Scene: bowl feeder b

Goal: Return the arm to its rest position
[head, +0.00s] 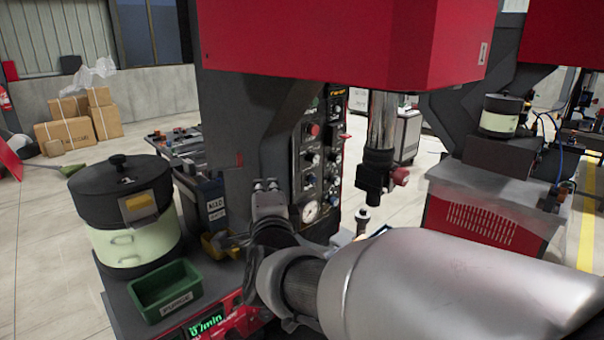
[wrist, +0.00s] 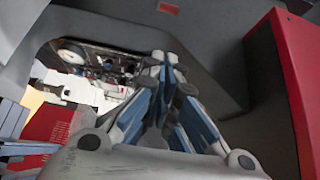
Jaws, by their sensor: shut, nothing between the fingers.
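My arm (head: 440,285) reaches in from the lower right of the head view, a large grey link ending in a darker wrist joint. My gripper (head: 267,187) stands in front of the dark press column (head: 235,125), fingers pointing up. In the wrist view my gripper (wrist: 165,65) shows its blue and grey fingers drawn together, shut and empty. The fingers are small in the head view, and part of the machine behind the arm is hidden.
The control panel (head: 322,155) and the red press head (head: 340,45) stand close by. A bowl feeder (head: 130,240) with a black lid and a green bin (head: 165,292) sit left of my wrist. A vertical press spindle (head: 380,140) hangs above my arm.

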